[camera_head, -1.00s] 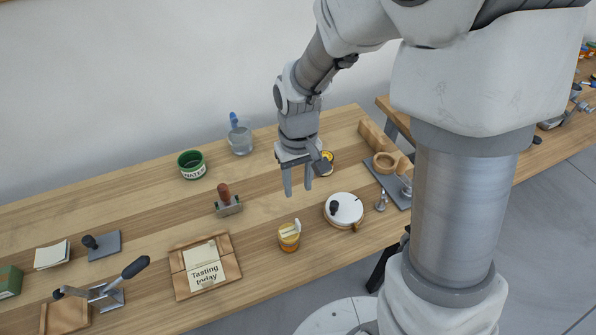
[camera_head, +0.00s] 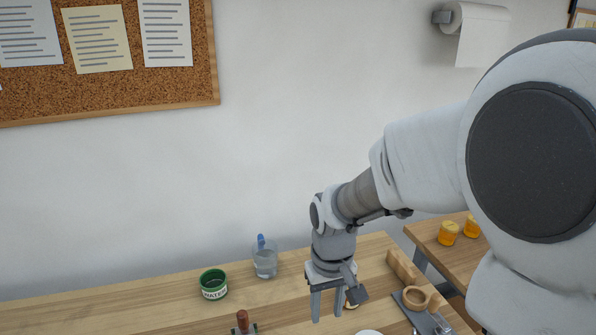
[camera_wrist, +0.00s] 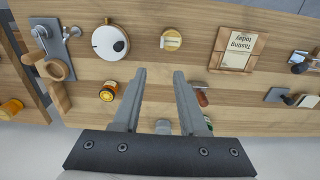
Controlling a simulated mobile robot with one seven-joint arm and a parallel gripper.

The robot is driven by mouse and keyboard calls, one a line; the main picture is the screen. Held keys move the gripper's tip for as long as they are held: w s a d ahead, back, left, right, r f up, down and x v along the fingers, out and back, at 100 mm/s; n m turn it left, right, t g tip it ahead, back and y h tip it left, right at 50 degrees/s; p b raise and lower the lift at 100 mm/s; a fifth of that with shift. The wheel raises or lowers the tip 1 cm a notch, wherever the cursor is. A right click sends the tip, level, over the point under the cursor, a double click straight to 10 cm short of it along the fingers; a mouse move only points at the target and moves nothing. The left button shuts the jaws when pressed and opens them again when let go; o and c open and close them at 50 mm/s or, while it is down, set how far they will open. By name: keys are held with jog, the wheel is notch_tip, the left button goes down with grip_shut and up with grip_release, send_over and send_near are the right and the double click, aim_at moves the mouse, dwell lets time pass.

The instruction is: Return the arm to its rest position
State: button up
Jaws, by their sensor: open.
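My gripper (camera_head: 328,303) hangs above the wooden workbench (camera_head: 150,309), fingers pointing down. In the wrist view my gripper (camera_wrist: 160,75) shows two grey fingers apart, with nothing between them but bare bench. A small honey jar (camera_wrist: 108,91) is beside the left finger in that view. A wooden-handled tool (camera_wrist: 201,94) is partly hidden behind the right finger.
A green-rimmed water pot (camera_head: 213,284) and a glass (camera_head: 265,263) stand near the wall. A round white-topped item (camera_wrist: 110,43), a yellow jar (camera_wrist: 171,39), a "Tasting today" board (camera_wrist: 237,50) and a metal stand with wooden ring (camera_wrist: 55,62) are also on the bench.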

jog(key=s+d+r+m+t, duration=0.3)
jog(key=s+d+r+t, duration=0.2)
jog(key=s+r, duration=0.7)
notch_tip(320, 180, up, 3)
jog(key=d, duration=0.2)
jog(key=shift+s+d+f, duration=0.2)
jog(key=shift+s+d, duration=0.1)
jog(key=shift+s, duration=0.1)
